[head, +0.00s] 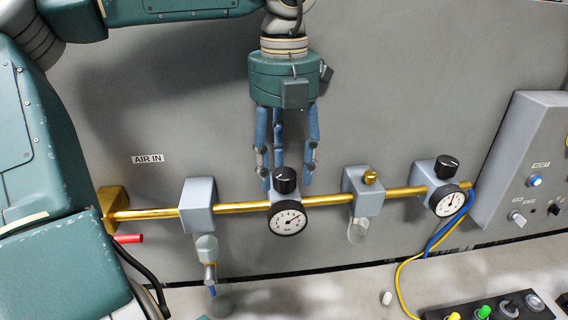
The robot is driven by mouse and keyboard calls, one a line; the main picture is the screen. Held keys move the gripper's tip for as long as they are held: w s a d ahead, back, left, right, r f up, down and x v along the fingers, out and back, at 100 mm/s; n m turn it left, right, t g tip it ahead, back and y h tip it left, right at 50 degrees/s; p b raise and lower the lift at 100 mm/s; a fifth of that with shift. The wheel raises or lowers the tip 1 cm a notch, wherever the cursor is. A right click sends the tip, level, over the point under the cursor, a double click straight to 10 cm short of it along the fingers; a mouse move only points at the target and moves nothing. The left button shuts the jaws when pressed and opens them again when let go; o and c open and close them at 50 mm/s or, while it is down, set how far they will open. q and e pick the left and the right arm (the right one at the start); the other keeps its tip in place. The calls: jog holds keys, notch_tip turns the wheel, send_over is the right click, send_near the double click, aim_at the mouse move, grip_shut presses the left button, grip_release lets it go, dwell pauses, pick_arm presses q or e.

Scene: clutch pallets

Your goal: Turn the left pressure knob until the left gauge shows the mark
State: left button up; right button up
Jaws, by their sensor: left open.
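The left pressure knob (285,174) is black and sits on top of its regulator on the brass pipe. The left gauge (288,221) is a round white dial with a black rim, just below the knob. Its needle and mark are too small to read surely. My left gripper (286,186) points down with its blue fingers apart, one on each side of the left knob. I cannot tell whether the fingers touch it. My right gripper is not in view.
A second black knob (447,166) and right gauge (448,201) sit further right on the brass pipe (240,207). A brass-topped unit (362,192) stands between. A red lever (127,239) is at left. A control box (525,165) bounds the right side.

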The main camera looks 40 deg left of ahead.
pick_arm(q)
jog(key=shift+f, duration=0.5)
jog(key=c, duration=1.1)
jog(key=shift+m, duration=0.8)
jog(key=shift+c, duration=0.2)
jog(key=o, duration=1.1)
jog(key=shift+o, duration=0.2)
jog(key=shift+r, duration=0.15)
